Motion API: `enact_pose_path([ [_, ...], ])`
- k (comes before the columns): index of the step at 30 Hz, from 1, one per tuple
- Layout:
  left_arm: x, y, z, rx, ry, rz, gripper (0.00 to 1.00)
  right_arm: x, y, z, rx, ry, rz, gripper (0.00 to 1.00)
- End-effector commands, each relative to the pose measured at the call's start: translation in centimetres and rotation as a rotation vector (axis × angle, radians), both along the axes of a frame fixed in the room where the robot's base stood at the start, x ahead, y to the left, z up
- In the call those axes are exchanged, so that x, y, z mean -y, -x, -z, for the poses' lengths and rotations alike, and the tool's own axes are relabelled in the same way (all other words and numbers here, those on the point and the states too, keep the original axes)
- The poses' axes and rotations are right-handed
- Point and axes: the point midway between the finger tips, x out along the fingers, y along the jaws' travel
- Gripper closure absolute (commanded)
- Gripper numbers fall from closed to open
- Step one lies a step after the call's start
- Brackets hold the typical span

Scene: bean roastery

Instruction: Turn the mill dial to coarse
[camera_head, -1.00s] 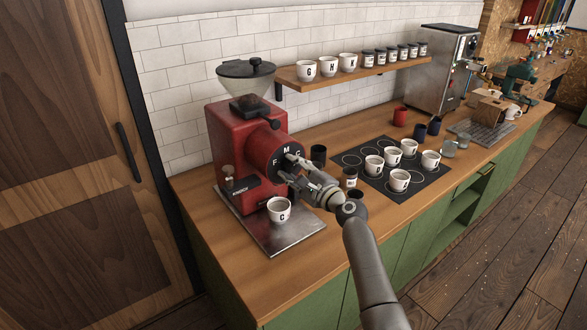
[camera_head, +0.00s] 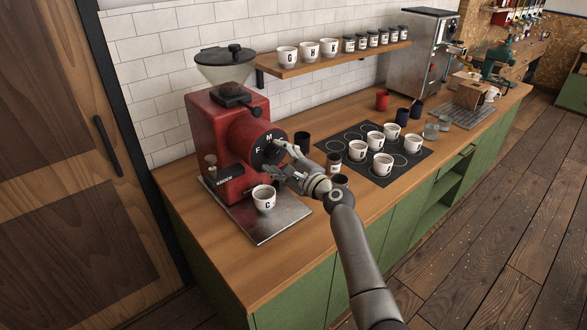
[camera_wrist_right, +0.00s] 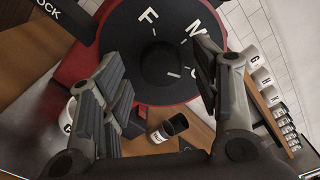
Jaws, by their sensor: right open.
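The red mill (camera_head: 207,130) stands on the counter with a clear hopper on top. Its round black dial (camera_head: 262,151) faces out and carries white letters F, M and C. In the right wrist view the dial (camera_wrist_right: 130,35) fills the top, with F at left, M at upper right and C partly hidden by a finger. A dark raised knob (camera_wrist_right: 160,65) sits at its middle. My right gripper (camera_head: 279,164) is open in front of the dial, one finger on either side of the knob; I cannot tell whether they touch it. My left gripper is out of view.
A white cup marked C (camera_head: 264,201) stands on the mill's metal tray (camera_head: 271,230), just below my gripper. A dark cup and a small labelled jar (camera_head: 333,163) stand to the right. Several cups stand on a black mat (camera_head: 411,162). A wall shelf (camera_head: 330,61) holds more cups and jars.

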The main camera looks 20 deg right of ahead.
Motion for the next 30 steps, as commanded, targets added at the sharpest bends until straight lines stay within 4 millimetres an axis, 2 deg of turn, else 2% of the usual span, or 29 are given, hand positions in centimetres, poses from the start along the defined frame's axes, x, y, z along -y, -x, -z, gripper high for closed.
enact_pose_path([
  [12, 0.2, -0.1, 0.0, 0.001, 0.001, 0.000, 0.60, 2.5, 6.8, 0.2, -0.003, 0.002, 0.000, 0.43],
  [18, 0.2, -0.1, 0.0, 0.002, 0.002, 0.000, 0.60, 3.5, 9.4, 0.1, -0.002, 0.001, 0.001, 0.43],
  [23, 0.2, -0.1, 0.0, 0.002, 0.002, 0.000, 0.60, 3.8, 10.3, 0.1, -0.002, 0.001, 0.000, 0.43],
  [30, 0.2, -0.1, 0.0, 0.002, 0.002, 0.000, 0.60, 3.8, 10.4, 0.1, -0.002, 0.000, 0.000, 0.43],
])
